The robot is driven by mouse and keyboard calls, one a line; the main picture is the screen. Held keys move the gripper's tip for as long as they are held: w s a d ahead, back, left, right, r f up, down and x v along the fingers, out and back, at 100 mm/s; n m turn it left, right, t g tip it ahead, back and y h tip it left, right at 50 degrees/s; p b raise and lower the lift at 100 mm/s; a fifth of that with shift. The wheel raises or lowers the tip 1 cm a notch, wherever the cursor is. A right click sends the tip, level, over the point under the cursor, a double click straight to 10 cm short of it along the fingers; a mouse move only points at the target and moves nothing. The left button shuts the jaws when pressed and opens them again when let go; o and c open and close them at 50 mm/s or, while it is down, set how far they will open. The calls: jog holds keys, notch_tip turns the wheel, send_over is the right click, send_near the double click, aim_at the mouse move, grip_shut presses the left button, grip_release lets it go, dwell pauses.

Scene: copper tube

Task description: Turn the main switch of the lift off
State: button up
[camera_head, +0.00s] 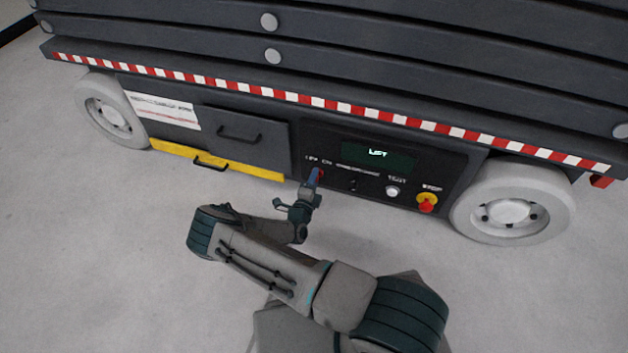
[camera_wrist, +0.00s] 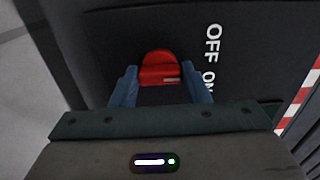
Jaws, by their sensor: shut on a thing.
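The main switch is a red rotary knob on the dark control panel (camera_head: 372,203) of the lift, at the panel's left end. In the wrist view the red knob (camera_wrist: 160,67) sits between the two blue fingers of my gripper (camera_wrist: 160,76), with a small white mark on its raised handle. My gripper (camera_head: 312,180) is shut on the knob and hides most of it in the head view. White OFF and ON lettering (camera_wrist: 211,62) stands beside the knob. I cannot tell for sure which word the knob points at.
The panel also holds a lit display (camera_head: 377,154), a white test button (camera_head: 392,191) and a red and yellow stop button (camera_head: 427,203). A wheel (camera_head: 510,212) stands right of the panel. A yellow drawer edge (camera_head: 240,170) lies to the left. The floor in front is clear.

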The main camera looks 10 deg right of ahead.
jog(key=o, duration=1)
jog(key=shift+s, duration=0.15)
jog(key=shift+p+v, duration=2)
jog(key=shift+v, duration=4.85)
